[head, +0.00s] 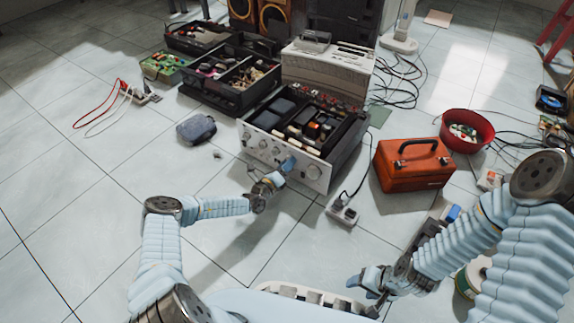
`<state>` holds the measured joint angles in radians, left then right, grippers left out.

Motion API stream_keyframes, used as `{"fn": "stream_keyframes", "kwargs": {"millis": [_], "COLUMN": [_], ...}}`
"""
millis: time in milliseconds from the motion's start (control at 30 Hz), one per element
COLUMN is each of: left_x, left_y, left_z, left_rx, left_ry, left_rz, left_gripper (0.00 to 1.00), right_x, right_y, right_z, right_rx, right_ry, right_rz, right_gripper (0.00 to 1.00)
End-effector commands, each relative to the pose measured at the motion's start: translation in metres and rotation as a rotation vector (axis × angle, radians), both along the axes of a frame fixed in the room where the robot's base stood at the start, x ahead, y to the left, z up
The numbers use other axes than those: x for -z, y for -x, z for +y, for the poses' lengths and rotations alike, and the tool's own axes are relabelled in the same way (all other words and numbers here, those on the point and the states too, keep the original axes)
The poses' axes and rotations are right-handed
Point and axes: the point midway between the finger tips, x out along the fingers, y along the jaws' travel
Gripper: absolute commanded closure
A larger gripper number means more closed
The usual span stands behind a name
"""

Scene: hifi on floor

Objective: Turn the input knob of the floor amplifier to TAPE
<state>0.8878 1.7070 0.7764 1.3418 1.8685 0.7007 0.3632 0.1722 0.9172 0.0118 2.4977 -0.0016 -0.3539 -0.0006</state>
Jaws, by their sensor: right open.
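The silver floor amplifier (325,162) stands on the tiles with its top off and its parts showing. Its front panel faces me, with several small knobs (262,144) at the left and a large round knob (313,172) at the right. The lettering, including TAPE, is too small to read. My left gripper (287,164) is at the middle of the front panel, its blue fingertips over the panel and hiding part of it. I cannot tell whether it touches a knob or how its jaws stand. My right gripper (362,284) is open, low and close to me, away from the amplifier.
An orange toolbox (413,170) stands right of the amplifier, with a socket block (343,212) and cable before it. A red bowl (481,137) is farther right. Black trays (231,97) and a dark pouch (196,130) lie left.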

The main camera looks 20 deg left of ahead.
Motion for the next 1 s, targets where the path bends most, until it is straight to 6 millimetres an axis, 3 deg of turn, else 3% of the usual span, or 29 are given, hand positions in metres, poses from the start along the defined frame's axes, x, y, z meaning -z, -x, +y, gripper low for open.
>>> {"fn": "stream_keyframes", "kwargs": {"millis": [100,467,1000], "left_x": [0.001,-0.002,0.0], "left_y": [0.0,0.0,-0.001], "left_z": [0.001,0.0,0.003], "left_rx": [-0.001,0.001,0.001], "left_ry": [0.0,-0.076,-0.493], "left_rz": [0.001,-0.025,-0.177], "left_gripper": [0.97,0.97,0.97], "right_x": [0.0,-0.012,-0.053], "right_y": [0.0,0.0,0.002], "right_z": [0.0,0.0,0.001], "right_rx": [0.0,-0.001,-0.006], "right_ry": [0.0,0.0,-0.002], "right_rz": [0.0,0.002,0.01], "right_gripper": [0.41,0.41,0.41]}}
